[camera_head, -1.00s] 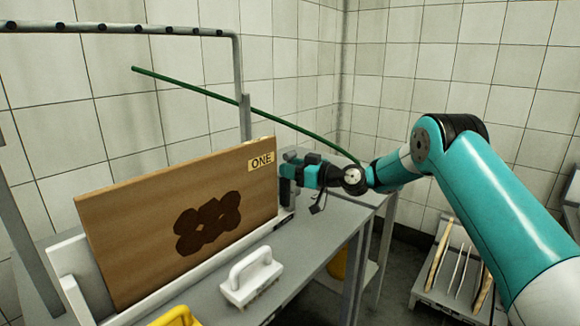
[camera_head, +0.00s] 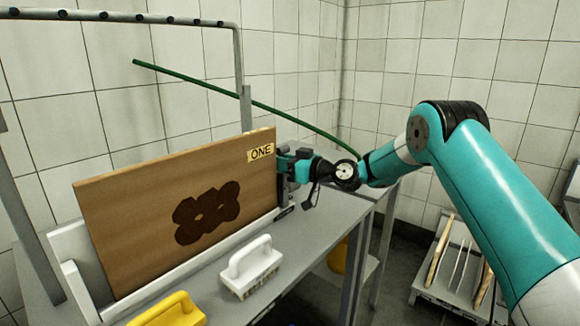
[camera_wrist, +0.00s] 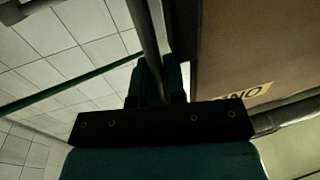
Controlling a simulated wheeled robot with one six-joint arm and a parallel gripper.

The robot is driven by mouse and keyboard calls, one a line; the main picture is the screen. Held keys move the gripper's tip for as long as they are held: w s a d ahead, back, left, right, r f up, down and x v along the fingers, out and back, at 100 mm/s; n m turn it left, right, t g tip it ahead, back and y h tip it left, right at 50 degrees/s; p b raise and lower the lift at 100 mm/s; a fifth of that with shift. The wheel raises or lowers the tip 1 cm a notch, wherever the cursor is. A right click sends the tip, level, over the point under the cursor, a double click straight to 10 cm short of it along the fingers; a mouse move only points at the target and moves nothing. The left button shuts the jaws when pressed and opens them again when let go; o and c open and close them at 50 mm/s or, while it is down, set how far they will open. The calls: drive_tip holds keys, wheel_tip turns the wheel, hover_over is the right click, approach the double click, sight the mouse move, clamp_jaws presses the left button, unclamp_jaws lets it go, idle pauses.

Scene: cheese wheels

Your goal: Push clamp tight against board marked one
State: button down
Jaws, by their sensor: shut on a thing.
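The wooden board (camera_head: 130,220) stands upright in a white holder on the grey table. It has a yellow label reading ONE (camera_head: 261,151) at its top right corner and a dark clover-like mark. The clamp (camera_head: 282,191) is a dark grey upright piece at the board's right end. It looks right up against the board's edge, but I cannot tell whether a thin gap is left. My gripper (camera_head: 286,164) is shut on the clamp's upper part, beside the label. In the wrist view, my fingers (camera_wrist: 158,85) are around a grey upright bar, with the board (camera_wrist: 240,50) close on the right.
A white-handled brush (camera_head: 252,268) and a yellow one (camera_head: 170,312) lie on the table in front of the board. A grey rail frame (camera_head: 245,110) and a green rod (camera_head: 200,82) are behind.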

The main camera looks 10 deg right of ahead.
drive_tip(key=c, duration=1.2)
unclamp_jaws()
drive_tip(key=shift+s+a, duration=0.1)
drive_tip(key=b+v, duration=0.2)
drive_tip(key=v, duration=1.5)
drive_tip(key=shift+s+d+b, duration=0.15)
drive_tip(key=shift+d+b, duration=0.05)
drive_tip(key=shift+b, duration=0.1)
